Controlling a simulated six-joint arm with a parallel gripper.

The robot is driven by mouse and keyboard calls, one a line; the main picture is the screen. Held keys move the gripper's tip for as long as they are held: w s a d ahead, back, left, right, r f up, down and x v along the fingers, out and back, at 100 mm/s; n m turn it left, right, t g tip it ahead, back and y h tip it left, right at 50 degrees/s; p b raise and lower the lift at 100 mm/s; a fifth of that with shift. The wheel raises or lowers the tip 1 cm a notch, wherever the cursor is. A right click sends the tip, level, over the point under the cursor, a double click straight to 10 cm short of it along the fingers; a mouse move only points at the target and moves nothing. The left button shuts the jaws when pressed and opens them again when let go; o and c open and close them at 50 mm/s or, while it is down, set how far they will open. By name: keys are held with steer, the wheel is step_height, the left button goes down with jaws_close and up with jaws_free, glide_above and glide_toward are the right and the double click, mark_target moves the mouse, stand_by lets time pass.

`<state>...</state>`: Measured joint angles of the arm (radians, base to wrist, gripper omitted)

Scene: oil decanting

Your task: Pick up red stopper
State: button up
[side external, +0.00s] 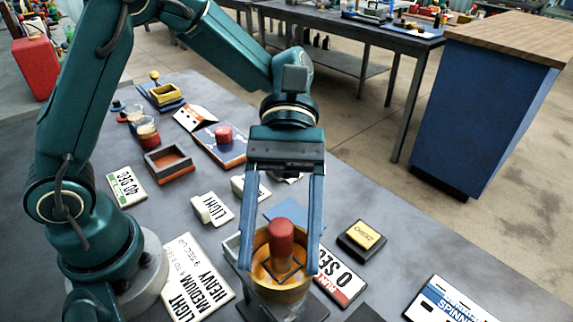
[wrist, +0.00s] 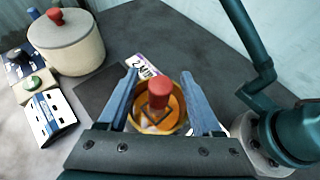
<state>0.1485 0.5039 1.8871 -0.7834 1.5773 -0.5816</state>
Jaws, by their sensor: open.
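The red stopper (side external: 281,243) stands upright in the middle of a yellow-orange round cup (side external: 262,285). It also shows in the wrist view (wrist: 160,92), with the cup (wrist: 178,128) around its base. A dark square outline lies around the stopper's foot. My gripper (side external: 279,268) points down with its blue fingers wide apart, one on each side of the stopper. In the wrist view my gripper (wrist: 159,73) also straddles it, with gaps between fingers and stopper. The far finger's contact with the cup rim cannot be told.
White label signs (side external: 196,285) lie left of the cup. A black block with a yellow top (side external: 362,239) sits to the right. Another red piece (side external: 224,133) rests on a blue board behind. A cream pot with a red knob (wrist: 70,45) stands at left in the wrist view.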

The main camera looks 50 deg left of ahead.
steer(key=shift+x, duration=1.05)
jaws_close()
